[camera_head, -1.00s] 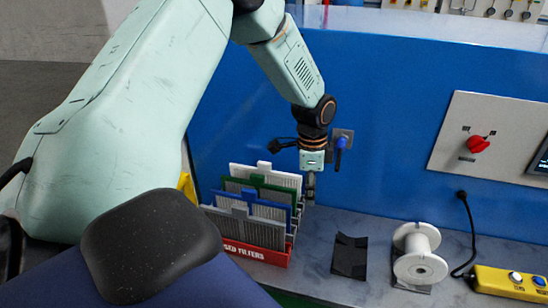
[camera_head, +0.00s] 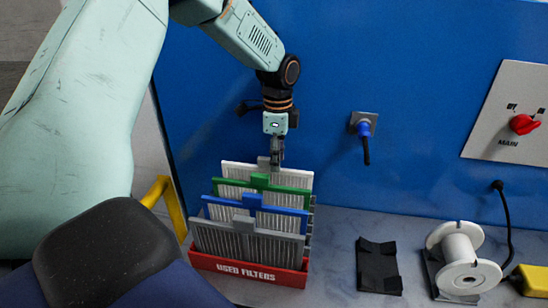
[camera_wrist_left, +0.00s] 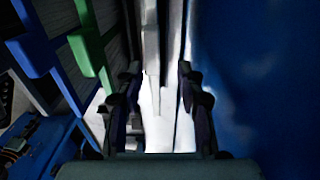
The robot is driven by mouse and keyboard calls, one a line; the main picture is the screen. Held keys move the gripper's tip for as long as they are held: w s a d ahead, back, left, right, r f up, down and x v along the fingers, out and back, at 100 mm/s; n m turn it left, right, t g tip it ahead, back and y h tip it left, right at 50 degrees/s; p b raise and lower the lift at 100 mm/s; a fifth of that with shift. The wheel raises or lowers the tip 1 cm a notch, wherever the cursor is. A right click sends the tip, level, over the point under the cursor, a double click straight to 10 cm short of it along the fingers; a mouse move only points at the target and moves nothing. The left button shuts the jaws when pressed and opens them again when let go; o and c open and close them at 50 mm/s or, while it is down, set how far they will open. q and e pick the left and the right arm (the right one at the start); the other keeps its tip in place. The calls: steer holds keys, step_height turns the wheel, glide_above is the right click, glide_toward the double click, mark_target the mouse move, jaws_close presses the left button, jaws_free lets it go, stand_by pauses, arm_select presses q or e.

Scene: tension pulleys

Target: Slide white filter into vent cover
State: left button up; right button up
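The white filter (camera_head: 240,172) stands upright at the back of the red "USED FILTERS" rack (camera_head: 247,271), behind green, blue and grey filters. Its grey tab (camera_head: 263,162) is at the top edge. My left gripper (camera_head: 277,160) points down just above and beside this tab. In the left wrist view the two fingers of my left gripper (camera_wrist_left: 158,85) are apart, with the pale edge of the white filter (camera_wrist_left: 151,60) between them. Whether they touch it is unclear. My right gripper is out of view. No vent cover is recognisable.
The blue wall (camera_head: 420,80) rises close behind the rack. A black stand (camera_head: 378,266) and a white spool (camera_head: 460,262) stand to the right. The bench between rack and stand is clear.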

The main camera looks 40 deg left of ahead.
mark_target(280, 179)
arm_select(q)
steer(key=f, duration=0.1)
steer(key=d+f, duration=0.2)
steer(key=f, duration=0.1)
steer(key=shift+s, duration=0.3)
steer(key=f, duration=0.1)
steer(key=a+f, duration=0.1)
steer(key=shift+w+f, duration=0.2)
steer(key=shift+f, duration=0.15)
steer(key=shift+a+f, duration=0.2)
steer(key=shift+f, duration=0.1)
steer(key=shift+d+r, duration=0.3)
steer(key=shift+d, duration=0.05)
steer(key=shift+s+d+r, duration=0.1)
steer(key=shift+s+d, duration=0.05)
steer(key=shift+c, duration=0.8)
steer(key=shift+w+a+f, duration=0.2)
steer(key=shift+a+f, duration=0.1)
steer(key=shift+a, duration=0.2)
steer(key=c, duration=0.6)
steer(key=shift+s+d+r, duration=0.1)
steer(key=shift+d+r, duration=0.15)
steer(key=shift+d, duration=0.05)
jaws_close()
